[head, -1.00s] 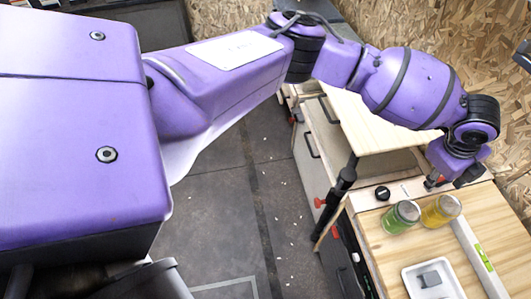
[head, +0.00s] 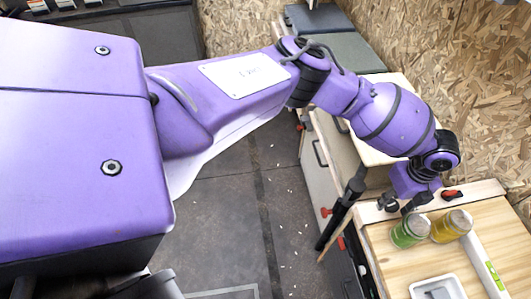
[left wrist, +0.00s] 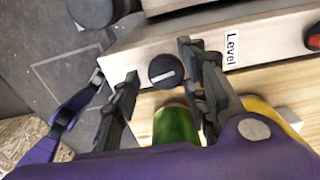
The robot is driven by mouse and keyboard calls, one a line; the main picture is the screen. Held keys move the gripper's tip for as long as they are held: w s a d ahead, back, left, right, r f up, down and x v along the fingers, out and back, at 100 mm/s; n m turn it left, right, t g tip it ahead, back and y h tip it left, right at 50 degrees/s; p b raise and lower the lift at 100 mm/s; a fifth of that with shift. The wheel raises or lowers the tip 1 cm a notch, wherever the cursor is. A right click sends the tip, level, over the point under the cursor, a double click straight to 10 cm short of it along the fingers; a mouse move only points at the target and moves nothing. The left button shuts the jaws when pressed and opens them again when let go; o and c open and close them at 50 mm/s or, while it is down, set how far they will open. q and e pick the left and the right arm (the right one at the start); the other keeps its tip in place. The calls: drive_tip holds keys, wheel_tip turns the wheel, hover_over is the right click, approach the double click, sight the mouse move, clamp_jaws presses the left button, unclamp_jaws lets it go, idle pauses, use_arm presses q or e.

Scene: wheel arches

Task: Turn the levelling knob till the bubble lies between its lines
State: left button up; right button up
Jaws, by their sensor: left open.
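The levelling knob (left wrist: 166,70) is a dark round knob with a pale line across its face, set on a wooden rail beside a "Level" label (left wrist: 232,48). My left gripper (left wrist: 158,61) is open, with its fingers on either side of the knob in the left wrist view; I cannot tell whether they touch it. In the head view my left gripper (head: 403,205) is over the rail and largely hides the knob. A pale spirit level with a green vial (head: 492,268) lies on the wooden top at right; its bubble is too small to make out. My right gripper is not in view.
A green jar (head: 410,231) and a yellow jar (head: 451,226) stand close to my left gripper. A red control (head: 452,195) is on the rail to the right. A white tray (head: 416,289) is at the bottom edge. A chipboard wall (head: 470,100) rises behind.

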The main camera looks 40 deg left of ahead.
use_arm(q)
drive_tip(key=shift+s+f, duration=0.15)
drive_tip(key=shift+f, duration=0.05)
drive_tip(key=shift+c, duration=0.5)
drive_tip(key=c, duration=0.9)
